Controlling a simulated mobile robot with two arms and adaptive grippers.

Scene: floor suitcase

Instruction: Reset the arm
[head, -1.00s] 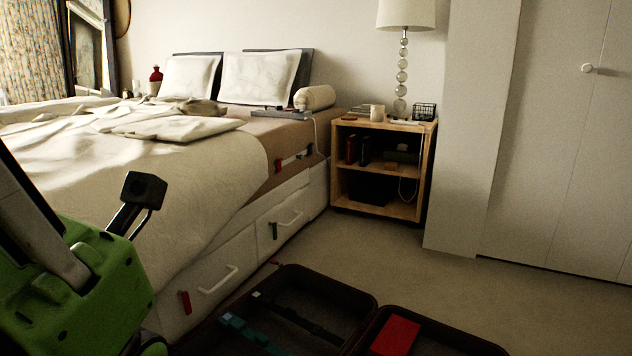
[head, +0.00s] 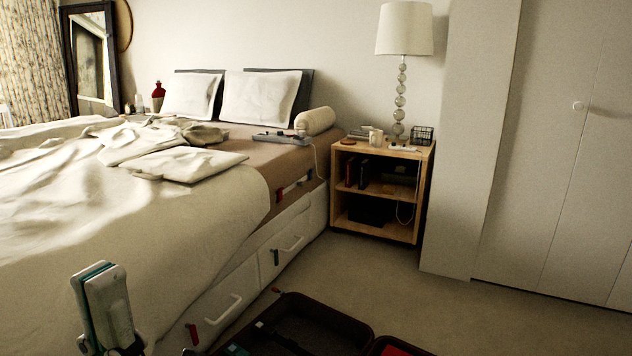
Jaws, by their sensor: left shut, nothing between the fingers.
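My left gripper (head: 97,270) shows at the lower left, its pale fingers with teal edges pointing up in front of the bed's side. Its fingers are shut together with nothing between them. The rest of my left arm is below the picture's edge. My right gripper is not in view. An open dark suitcase (head: 345,322) lies on the floor at the bottom centre, to the right of my left gripper and apart from it in the picture. A red item (head: 394,350) shows in its right half. Most of the suitcase is cut off by the bottom edge.
A bed (head: 130,235) with white drawers (head: 220,308) fills the left. A wooden nightstand (head: 420,200) with a lamp (head: 404,30) stands at the back. White closet doors (head: 545,170) are at the right. The carpet (head: 480,315) before them is clear.

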